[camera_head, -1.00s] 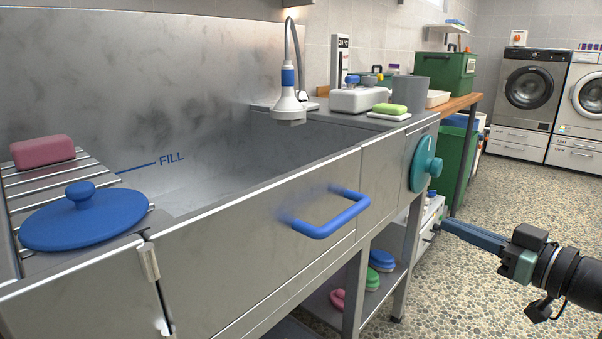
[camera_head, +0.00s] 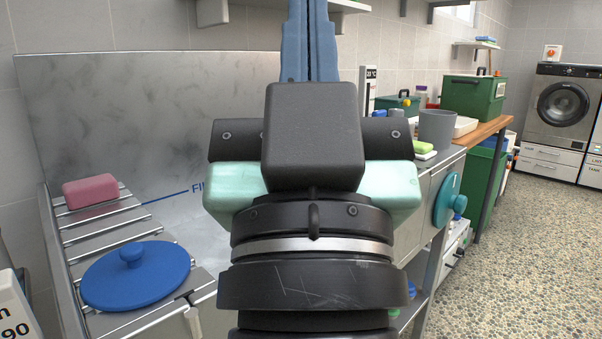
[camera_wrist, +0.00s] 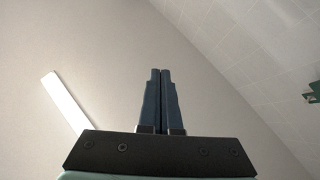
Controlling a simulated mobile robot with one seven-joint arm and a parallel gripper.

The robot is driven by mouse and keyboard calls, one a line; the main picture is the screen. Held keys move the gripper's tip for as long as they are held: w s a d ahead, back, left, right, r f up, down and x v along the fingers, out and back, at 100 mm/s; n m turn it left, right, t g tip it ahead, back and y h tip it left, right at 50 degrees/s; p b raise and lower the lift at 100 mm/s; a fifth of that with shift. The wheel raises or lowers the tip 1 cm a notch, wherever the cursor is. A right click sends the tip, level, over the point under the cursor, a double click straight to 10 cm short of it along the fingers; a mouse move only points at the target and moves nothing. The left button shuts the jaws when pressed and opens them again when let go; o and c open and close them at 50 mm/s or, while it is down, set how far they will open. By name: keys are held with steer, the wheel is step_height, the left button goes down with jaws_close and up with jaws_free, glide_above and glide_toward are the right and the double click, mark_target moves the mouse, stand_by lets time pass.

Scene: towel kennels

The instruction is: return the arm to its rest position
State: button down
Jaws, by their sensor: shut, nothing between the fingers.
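My gripper (camera_head: 309,40) is raised in front of the head camera, its blue fingers pointing up and side by side with only a thin line between them. It is shut and empty. My wrist and the gripper's body cover the middle of the head view and hide the sink's front handle and the shower head. In the wrist view my gripper (camera_wrist: 160,75) also shows shut, against the pale ceiling (camera_wrist: 60,40) and a tiled wall (camera_wrist: 270,40).
The steel sink (camera_head: 120,110) lies behind my arm. Its rack at left holds a pink block (camera_head: 91,191) and a blue round lid (camera_head: 136,275). A shelf (camera_head: 345,5) is above. The pebbled floor (camera_head: 530,230) at right is clear.

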step_height(320, 180, up, 39)
steer(key=s+p, duration=0.1)
steer(key=p, duration=3.7)
steer(key=shift+s+a+t, duration=0.25)
steer(key=shift+t, duration=0.05)
